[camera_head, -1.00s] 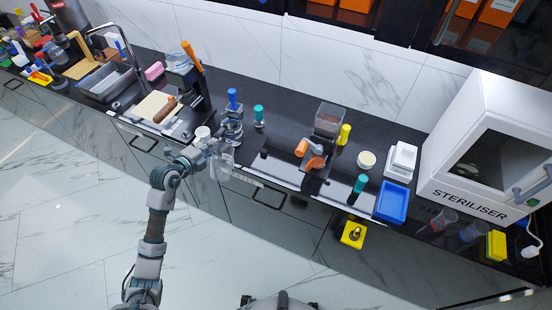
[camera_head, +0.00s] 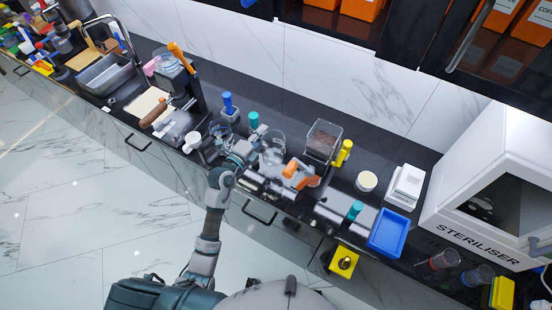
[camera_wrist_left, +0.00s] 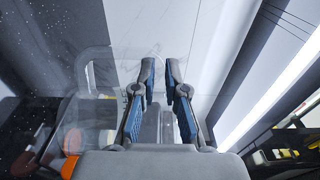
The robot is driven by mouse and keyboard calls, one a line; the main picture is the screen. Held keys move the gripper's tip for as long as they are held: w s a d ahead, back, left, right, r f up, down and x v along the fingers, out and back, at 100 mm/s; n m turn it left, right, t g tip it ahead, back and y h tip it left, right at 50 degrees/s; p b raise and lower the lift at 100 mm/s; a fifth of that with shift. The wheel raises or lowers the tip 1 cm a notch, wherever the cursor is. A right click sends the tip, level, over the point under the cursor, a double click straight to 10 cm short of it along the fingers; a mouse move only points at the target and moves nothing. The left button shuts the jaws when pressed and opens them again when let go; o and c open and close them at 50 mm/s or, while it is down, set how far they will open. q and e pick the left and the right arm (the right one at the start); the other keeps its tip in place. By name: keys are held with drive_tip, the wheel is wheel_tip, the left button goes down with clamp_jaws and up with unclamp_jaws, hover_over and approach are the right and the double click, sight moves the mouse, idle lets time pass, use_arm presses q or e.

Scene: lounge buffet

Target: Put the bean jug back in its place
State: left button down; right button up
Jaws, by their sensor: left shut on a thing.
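A clear jug (camera_head: 273,145) is beside my left gripper (camera_head: 252,152) in the head view, over the counter just left of the coffee grinder (camera_head: 323,140). In the left wrist view the clear jug (camera_wrist_left: 95,75) fills the left side. My left gripper (camera_wrist_left: 160,75) is shut on the jug, probably at its handle; the see-through walls make the exact contact hard to tell. I cannot tell whether the jug touches the counter. The grinder has a clear hopper of brown beans and an orange part in front. My right gripper is not in view.
A blue-topped tool (camera_head: 227,103), a teal-topped tool (camera_head: 253,121) and a white cup (camera_head: 192,142) stand left of the jug. A yellow bottle (camera_head: 342,153), blue tray (camera_head: 388,233), white scale (camera_head: 406,187) and steriliser (camera_head: 495,190) are to the right.

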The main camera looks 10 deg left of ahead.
use_arm(q)
drive_tip(key=f, duration=0.2)
drive_tip(key=d+f+b, duration=0.1)
drive_tip(key=shift+s+f, duration=0.25)
drive_tip(key=shift+f, duration=0.05)
drive_tip(key=f, duration=0.2)
drive_tip(key=a+f+b, duration=0.1)
drive_tip(key=a+f, duration=0.1)
drive_tip(key=f, duration=0.1)
drive_tip(key=shift+f+b, duration=0.3)
drive_tip(key=shift+f, duration=0.05)
drive_tip(key=shift+d+r, duration=0.15)
drive_tip(key=shift+d, duration=0.6)
drive_tip(key=c, duration=1.2)
unclamp_jaws()
drive_tip(key=shift+d, duration=0.2)
drive_tip(key=shift+s+a, duration=0.1)
drive_tip(key=shift+a, duration=0.65)
drive_tip(key=v, duration=0.7)
drive_tip(key=d+v, duration=0.1)
drive_tip(key=v, duration=0.2)
drive_tip(key=shift+s+a, duration=0.15)
drive_tip(key=shift+s, duration=0.3)
drive_tip(key=shift+s+a, duration=0.35)
drive_tip(key=shift+s, duration=0.05)
drive_tip(key=shift+a, duration=0.25)
